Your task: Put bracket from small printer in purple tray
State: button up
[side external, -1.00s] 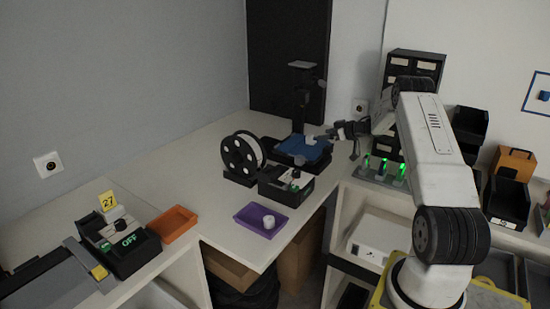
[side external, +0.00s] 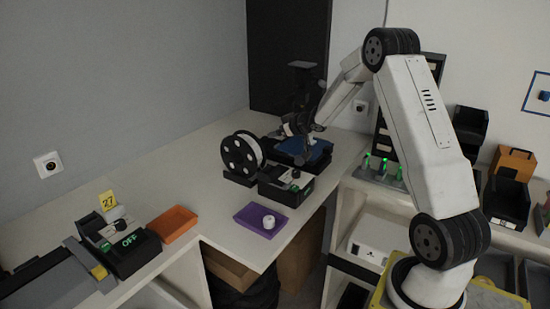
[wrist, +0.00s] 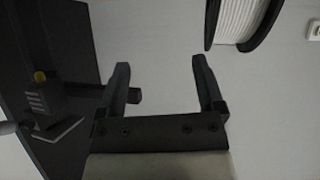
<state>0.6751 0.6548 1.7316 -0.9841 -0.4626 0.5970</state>
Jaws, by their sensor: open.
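The small printer has a blue bed (side external: 318,150) and a dark upright column; in the wrist view its dark frame (wrist: 58,60) fills the left. I cannot make out the bracket for certain now; my wrist covers part of the bed. The purple tray (side external: 248,229) lies on the table in front of the printer with a small white round part (side external: 268,221) in it. My gripper (wrist: 160,63) is open with nothing between its fingers. In the side view my gripper is dark and small, above the left side of the printer.
A filament spool (side external: 240,155) stands left of the printer, and also shows in the wrist view (wrist: 238,22). A black control box (side external: 288,184) sits in front of the printer. An orange tray (side external: 174,223) lies farther left. The table behind the purple tray's left side is clear.

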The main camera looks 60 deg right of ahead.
jog(key=s+a+f+g, duration=0.15)
jog(key=s+a, duration=0.25)
jog(key=a, duration=0.6)
jog(key=s+a+g, duration=0.3)
jog(key=s+a, duration=0.1)
jog(key=a, duration=0.6)
jog(key=s+a+f+g+y, duration=0.1)
jog(key=s+a+g, duration=0.1)
jog(key=s+a, duration=0.4)
jog(key=s+a+f+n+g+y, duration=0.1)
jog(key=s+a+f+g+y, duration=0.1)
jog(key=s+a, duration=0.5)
jog(key=s, duration=0.2)
jog(key=shift+s+g, duration=0.35)
jog(key=shift+s, duration=0.05)
jog(key=shift+o, duration=0.6)
jog(key=shift+a, duration=0.1)
